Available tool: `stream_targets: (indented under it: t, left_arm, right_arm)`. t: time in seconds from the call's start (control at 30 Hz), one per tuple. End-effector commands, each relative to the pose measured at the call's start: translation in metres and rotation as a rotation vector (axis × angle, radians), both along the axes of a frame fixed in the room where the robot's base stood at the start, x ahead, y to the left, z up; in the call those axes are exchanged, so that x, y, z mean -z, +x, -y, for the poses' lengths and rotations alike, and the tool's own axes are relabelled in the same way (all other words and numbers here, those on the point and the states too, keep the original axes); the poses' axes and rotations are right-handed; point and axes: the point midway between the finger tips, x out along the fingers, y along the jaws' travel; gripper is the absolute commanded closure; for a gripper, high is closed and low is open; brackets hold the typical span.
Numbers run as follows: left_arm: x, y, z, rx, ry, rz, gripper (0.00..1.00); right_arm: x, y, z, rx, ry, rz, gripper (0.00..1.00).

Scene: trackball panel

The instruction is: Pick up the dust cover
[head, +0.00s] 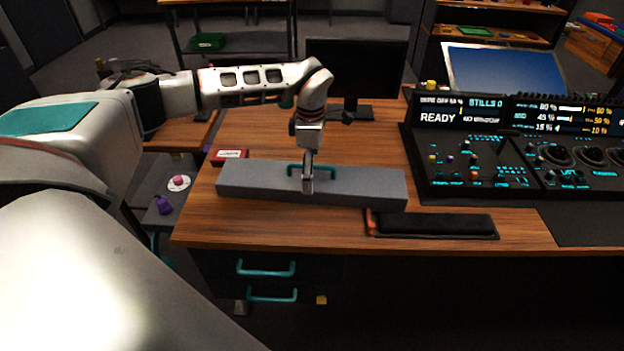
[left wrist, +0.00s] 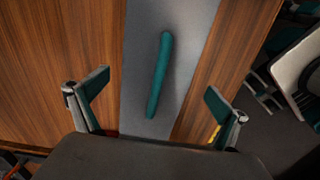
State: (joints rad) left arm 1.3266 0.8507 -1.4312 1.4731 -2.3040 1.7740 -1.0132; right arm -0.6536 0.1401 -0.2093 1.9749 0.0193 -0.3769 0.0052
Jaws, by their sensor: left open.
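The dust cover (head: 365,188) is a long grey slab with a teal handle (head: 326,169), lying on the wooden desk in the head view. In the left wrist view the grey cover (left wrist: 143,90) runs up the picture, and its teal handle (left wrist: 159,75) stands ahead of and between the fingers. My left gripper (head: 308,186) is over the middle of the cover at the handle in the head view. In the left wrist view the left gripper (left wrist: 158,97) is open, its fingers on either side of the handle and apart from it. My right gripper is not in view.
A black pad (head: 435,225) lies right of the cover near the desk's front edge. A red box (head: 229,155) sits behind the cover's left end. The control panel (head: 480,150) stands at the right, and a dark monitor (head: 356,68) is behind.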

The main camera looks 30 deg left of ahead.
Motion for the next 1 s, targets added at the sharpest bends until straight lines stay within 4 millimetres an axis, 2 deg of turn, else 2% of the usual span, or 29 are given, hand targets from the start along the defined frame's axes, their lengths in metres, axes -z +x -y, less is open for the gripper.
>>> stream_targets:
  t: [0.03, 0.2, 0.5, 0.7, 1.0]
  left_arm:
    - [0.01, 0.0, 0.0, 0.0, 0.0, -0.004, 0.0]
    - [0.035, 0.003, -0.001, 0.001, 0.0, -0.004, 0.0]
    - [0.04, 0.004, -0.001, 0.001, 0.0, 0.0, 0.0]
    - [0.04, 0.004, -0.001, 0.001, 0.0, 0.0, 0.49]
    - [0.039, 0.004, -0.001, 0.001, 0.0, 0.0, 0.49]
  right_arm:
    - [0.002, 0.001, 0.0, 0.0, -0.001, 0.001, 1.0]
    - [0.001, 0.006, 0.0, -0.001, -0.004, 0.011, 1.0]
    - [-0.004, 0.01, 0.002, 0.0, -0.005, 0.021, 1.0]
    - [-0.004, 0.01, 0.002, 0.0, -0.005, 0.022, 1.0]
    - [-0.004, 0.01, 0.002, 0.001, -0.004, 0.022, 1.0]
